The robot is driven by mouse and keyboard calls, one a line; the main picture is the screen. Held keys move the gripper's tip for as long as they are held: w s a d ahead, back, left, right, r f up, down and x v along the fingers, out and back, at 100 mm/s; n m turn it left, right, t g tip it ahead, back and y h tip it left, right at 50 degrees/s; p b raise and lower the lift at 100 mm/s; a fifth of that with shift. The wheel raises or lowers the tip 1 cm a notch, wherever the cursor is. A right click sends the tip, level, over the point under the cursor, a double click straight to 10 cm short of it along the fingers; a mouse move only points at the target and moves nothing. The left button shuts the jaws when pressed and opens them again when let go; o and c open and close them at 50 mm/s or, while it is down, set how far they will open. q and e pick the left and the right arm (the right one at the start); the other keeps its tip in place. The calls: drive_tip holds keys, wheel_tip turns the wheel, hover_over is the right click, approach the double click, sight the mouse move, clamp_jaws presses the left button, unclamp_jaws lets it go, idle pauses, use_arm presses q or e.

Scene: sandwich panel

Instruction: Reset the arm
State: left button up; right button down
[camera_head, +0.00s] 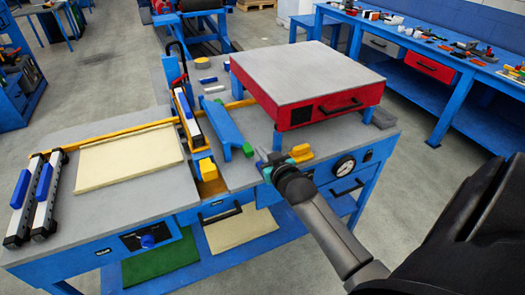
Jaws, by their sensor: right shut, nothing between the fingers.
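My right arm comes in from the lower right, and its gripper (268,161) is shut and empty. It is at the front edge of the workbench, beside a yellow knob-like part (300,152) and in front of the red box. The blue-framed workbench (135,205) has a grey top. My left gripper is not in view.
A red box with a grey top (305,70) stands on the bench's right part. A blue bar (226,128) lies left of it. Two rails with blue grips (42,190) lie at the left edge. A blue side table (430,50) with tools stands at the upper right. Grey floor lies between.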

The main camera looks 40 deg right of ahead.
drive_tip(key=shift+f, duration=0.1)
idle(0.4)
drive_tip(key=s+a+f+n+g+y+b, duration=0.1)
drive_tip(key=s+a+f+g, duration=0.3)
drive_tip(key=f, duration=0.6)
drive_tip(key=s+a+f+y+b, duration=0.1)
drive_tip(key=s+a+f, duration=0.1)
drive_tip(key=s+f, duration=0.65)
drive_tip(key=s+a+f+n+g+y+b, duration=0.1)
drive_tip(key=s+a+f+g+b, duration=0.15)
drive_tip(key=f, duration=0.95)
drive_tip(key=s+a+f+g, duration=0.2)
drive_tip(key=s+f, duration=0.3)
drive_tip(key=s, duration=0.4)
drive_tip(key=s+a+f+n+g+b, duration=0.1)
drive_tip(key=s+a+f, duration=0.3)
drive_tip(key=s, duration=0.6)
drive_tip(key=s+a+f+n+g+y+b, duration=0.1)
drive_tip(key=s+a+f+g, duration=0.2)
drive_tip(key=s+f, duration=0.4)
drive_tip(key=s+g, duration=0.1)
drive_tip(key=s, duration=0.2)
drive_tip(key=shift+s+a+f, duration=0.2)
drive_tip(key=shift+a+f, duration=0.1)
drive_tip(key=shift+f, duration=0.05)
